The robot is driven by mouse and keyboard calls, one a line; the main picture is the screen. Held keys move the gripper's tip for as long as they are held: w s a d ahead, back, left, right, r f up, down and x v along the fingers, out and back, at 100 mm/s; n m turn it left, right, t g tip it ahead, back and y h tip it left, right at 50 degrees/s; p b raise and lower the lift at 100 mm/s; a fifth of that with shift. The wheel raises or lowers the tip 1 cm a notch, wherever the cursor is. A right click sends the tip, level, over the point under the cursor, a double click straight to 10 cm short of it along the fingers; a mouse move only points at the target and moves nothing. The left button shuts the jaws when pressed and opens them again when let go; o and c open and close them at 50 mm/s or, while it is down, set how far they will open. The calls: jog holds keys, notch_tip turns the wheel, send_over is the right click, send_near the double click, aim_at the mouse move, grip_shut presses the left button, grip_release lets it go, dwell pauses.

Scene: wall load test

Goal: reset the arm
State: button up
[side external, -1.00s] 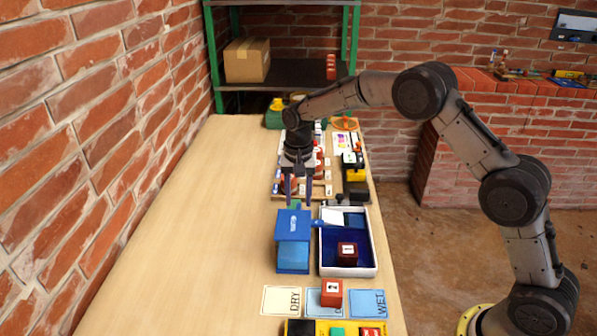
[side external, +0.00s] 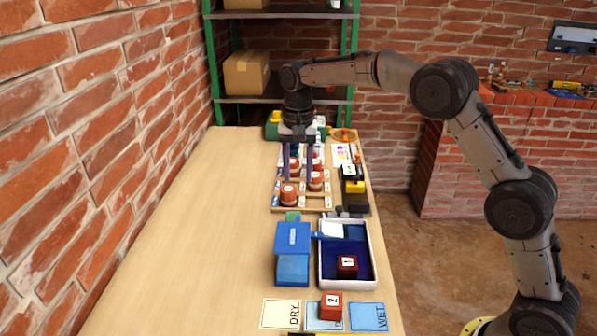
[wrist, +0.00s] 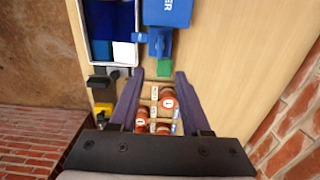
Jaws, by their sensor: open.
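My gripper (side external: 299,181) is open and empty, pointing down above the wooden tray (side external: 305,206) of orange-brown pots. In the wrist view its two dark fingers (wrist: 162,76) stand wide apart with nothing between them but the view of the pots below. One orange-brown pot with a white label (side external: 289,195) stands at the near left of the tray. Another labelled pot (side external: 315,181) stands to its right, and more stand behind, partly hidden by the gripper. My arm reaches in from the right.
A blue box device (side external: 293,254) stands in front of the tray. Beside it is a white-rimmed bin (side external: 372,265) holding a red block marked 1 (side external: 347,265). A red block marked 2 (side external: 331,306) sits among the DRY and WET cards. The table's left side is clear; a brick wall borders it.

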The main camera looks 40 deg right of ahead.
jog(key=s+r+t, duration=0.2)
jog(key=s+r, duration=0.2)
jog(key=r, duration=0.6)
jog(key=s+d+r+n+t, duration=0.1)
jog(key=s+r, duration=0.3)
jog(key=s, duration=0.2)
jog(key=s+d+r+t, duration=0.1)
jog(key=s+r, duration=0.2)
jog(key=s, duration=0.3)
jog(key=s+f+n+t, duration=0.1)
jog(key=s+f+n, duration=0.2)
jog(key=s, duration=1.1)
jog(key=s+f+n, duration=0.5)
jog(key=s+f, duration=0.1)
jog(key=f, duration=0.2)
jog(key=shift+s+f+t, duration=0.15)
jog(key=shift+s+t, duration=0.05)
jog(key=shift+t, duration=0.1)
